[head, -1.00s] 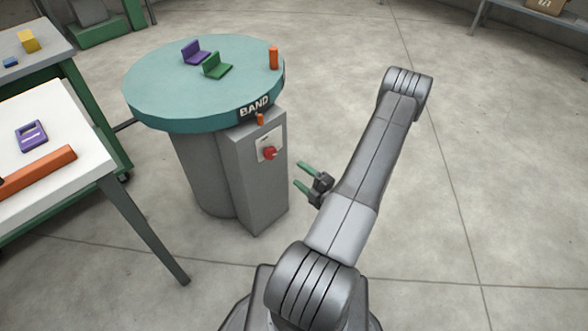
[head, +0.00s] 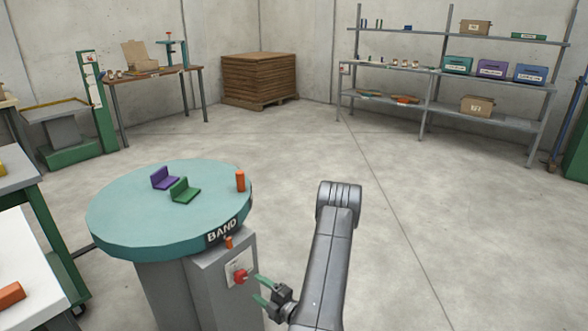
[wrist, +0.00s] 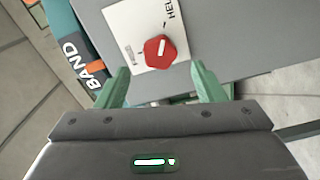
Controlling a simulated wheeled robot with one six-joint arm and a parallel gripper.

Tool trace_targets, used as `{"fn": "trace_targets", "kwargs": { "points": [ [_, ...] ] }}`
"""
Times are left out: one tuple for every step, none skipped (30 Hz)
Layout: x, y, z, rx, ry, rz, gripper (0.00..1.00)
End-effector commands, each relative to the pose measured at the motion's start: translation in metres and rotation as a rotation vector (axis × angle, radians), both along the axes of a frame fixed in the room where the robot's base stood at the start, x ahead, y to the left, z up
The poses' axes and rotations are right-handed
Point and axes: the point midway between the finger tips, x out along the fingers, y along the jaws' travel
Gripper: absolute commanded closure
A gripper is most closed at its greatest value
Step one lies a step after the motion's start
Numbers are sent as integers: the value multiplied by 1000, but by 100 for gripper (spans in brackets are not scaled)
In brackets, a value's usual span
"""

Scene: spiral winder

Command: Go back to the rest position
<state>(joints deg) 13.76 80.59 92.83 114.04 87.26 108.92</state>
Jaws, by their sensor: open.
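My gripper (head: 262,292) is at the lower middle of the head view, beside the grey control box of the winder. Its two green fingers are apart with nothing between them. In the wrist view my gripper (wrist: 158,85) points at the box, and the red knob (wrist: 160,51) on its white plate shows just beyond the fingertips. The red knob also shows in the head view (head: 240,277), left of the fingers; whether they touch it I cannot tell. My arm is bent, with its elbow raised to the right of the winder.
The teal turntable (head: 125,225) carries a purple bracket (head: 165,179), a green bracket (head: 184,190) and an orange cylinder (head: 240,181). A white table (head: 30,270) stands at the left. Shelves (head: 430,75) and a stack of boards (head: 259,80) are at the back. The floor at right is clear.

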Motion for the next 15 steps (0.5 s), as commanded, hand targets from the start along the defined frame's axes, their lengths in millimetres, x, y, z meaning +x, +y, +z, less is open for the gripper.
{"fn": "trace_targets", "kwargs": {
  "points": [
    [6,9,-1,-2,-4,4,38],
    [9,13,0,-2,-4,5,38],
    [14,19,0,-1,-3,4,38],
    [17,23,0,-1,-3,4,38],
    [20,27,-1,-1,-3,4,38],
    [24,32,0,0,-4,4,38],
    [27,36,0,0,-4,4,38],
    [29,39,0,0,-3,4,38],
    [33,43,0,0,-2,2,38],
    [35,45,0,-1,-2,2,38],
    [36,48,0,-1,-2,3,38],
    [38,50,0,-1,-2,2,38],
    [40,52,0,0,-2,1,38],
    [41,53,0,0,-2,1,38],
    [42,54,0,0,-3,0,38]
  ]
}}
